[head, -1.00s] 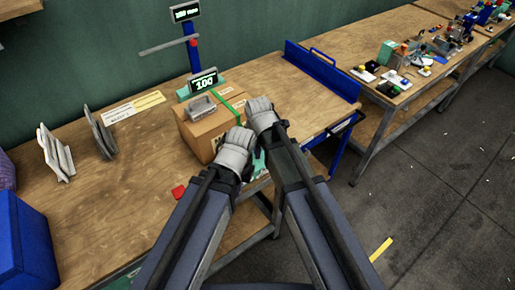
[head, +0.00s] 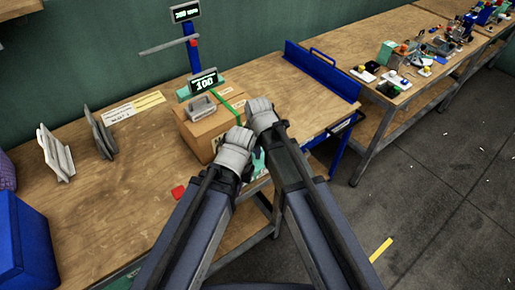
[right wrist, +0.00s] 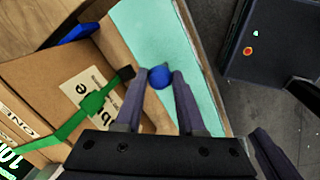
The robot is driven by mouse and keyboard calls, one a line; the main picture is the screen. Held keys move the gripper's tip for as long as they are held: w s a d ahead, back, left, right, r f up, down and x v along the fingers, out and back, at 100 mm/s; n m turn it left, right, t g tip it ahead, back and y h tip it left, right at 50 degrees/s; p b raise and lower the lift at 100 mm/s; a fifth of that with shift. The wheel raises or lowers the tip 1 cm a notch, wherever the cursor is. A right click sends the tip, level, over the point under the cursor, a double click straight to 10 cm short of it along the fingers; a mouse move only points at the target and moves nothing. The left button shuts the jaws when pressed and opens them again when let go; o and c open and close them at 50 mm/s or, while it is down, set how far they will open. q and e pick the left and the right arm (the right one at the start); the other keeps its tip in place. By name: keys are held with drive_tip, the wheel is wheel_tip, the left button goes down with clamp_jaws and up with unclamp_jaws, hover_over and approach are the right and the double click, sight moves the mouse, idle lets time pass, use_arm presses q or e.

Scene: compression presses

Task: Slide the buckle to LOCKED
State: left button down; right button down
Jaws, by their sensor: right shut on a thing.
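A cardboard box (head: 205,125) stands on the bench with a green strap (head: 225,104) over it. In the right wrist view the strap carries a wider green piece (right wrist: 95,102), which may be the buckle, and a small black piece (right wrist: 126,73) at its end. My right gripper (right wrist: 160,78) is shut on a round blue knob (right wrist: 160,76) in front of a teal surface (right wrist: 150,35). In the head view my right gripper (head: 262,112) is at the box's right side. My left gripper (head: 236,150) is at the box's near side, its fingertips hidden. No LOCKED mark is readable.
A grey block (head: 202,106) sits on the box. A lit display (head: 203,82) stands behind it. A blue rail (head: 320,72) edges the bench at right. Metal plates (head: 100,133), a red piece (head: 178,192) and a blue bin (head: 25,245) are at left. Bare bench lies between.

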idle(0.3)
drive_tip(key=w+d, duration=0.1)
drive_tip(key=d, duration=0.1)
drive_tip(key=w+d, duration=0.2)
drive_tip(key=shift+w+d, duration=0.15)
drive_tip(key=shift+d, duration=0.05)
drive_tip(key=c, duration=0.5)
unclamp_jaws()
wheel_tip(320, 180, up, 8)
drive_tip(key=s+p, duration=0.1)
drive_tip(key=p, duration=0.6)
drive_tip(key=shift+s+f+p, duration=0.15)
drive_tip(key=shift+s+p, duration=0.15)
drive_tip(key=shift+p, duration=0.05)
